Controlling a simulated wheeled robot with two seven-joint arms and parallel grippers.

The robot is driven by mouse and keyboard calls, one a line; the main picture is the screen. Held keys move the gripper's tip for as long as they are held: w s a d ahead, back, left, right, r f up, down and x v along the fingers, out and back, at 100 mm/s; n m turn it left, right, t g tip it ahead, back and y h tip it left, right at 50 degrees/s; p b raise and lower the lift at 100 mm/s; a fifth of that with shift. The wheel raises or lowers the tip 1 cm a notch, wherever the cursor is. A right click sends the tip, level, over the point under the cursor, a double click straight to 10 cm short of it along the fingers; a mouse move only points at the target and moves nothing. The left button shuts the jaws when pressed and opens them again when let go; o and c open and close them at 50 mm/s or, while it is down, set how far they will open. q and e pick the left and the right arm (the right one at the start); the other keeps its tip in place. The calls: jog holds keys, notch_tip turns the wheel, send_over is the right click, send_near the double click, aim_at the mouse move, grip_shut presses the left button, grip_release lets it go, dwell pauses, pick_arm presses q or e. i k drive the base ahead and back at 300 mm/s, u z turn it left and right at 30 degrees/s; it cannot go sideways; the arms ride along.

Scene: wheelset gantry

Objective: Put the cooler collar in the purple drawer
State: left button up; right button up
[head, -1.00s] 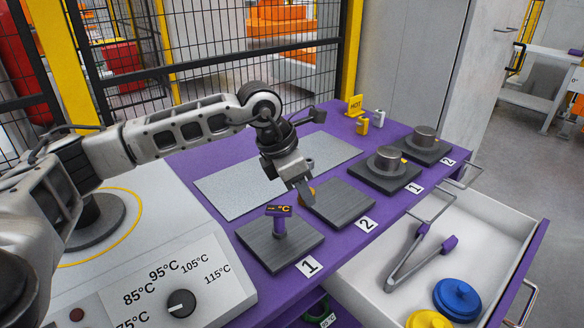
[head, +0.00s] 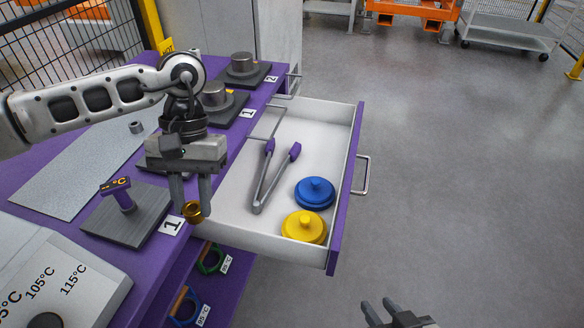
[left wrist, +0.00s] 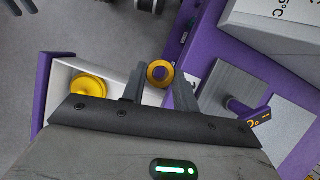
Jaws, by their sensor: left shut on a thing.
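My left gripper (head: 192,205) points down and is shut on a small brass-coloured collar (head: 193,211). In the left wrist view the collar (left wrist: 151,73) shows as a ring between the two fingertips, with its hole facing the camera. The purple-fronted drawer (head: 346,190) is pulled open, its inside white. The held collar is above the drawer's near left edge, beside the bench edge; its exact height is unclear. My right gripper (head: 380,311) is at the bottom of the head view, empty, with its fingers apart.
In the drawer lie tongs (head: 266,185), a blue lid (head: 314,193) and a yellow lid (head: 303,227). A purple-handled thermometer (head: 119,192) stands on the pad labelled 1. A small grey ring (head: 136,127) sits on the grey plate.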

aim_at(301, 167)
jog(key=z, duration=1.7)
jog(key=i, duration=1.6)
jog(key=u, duration=2.6)
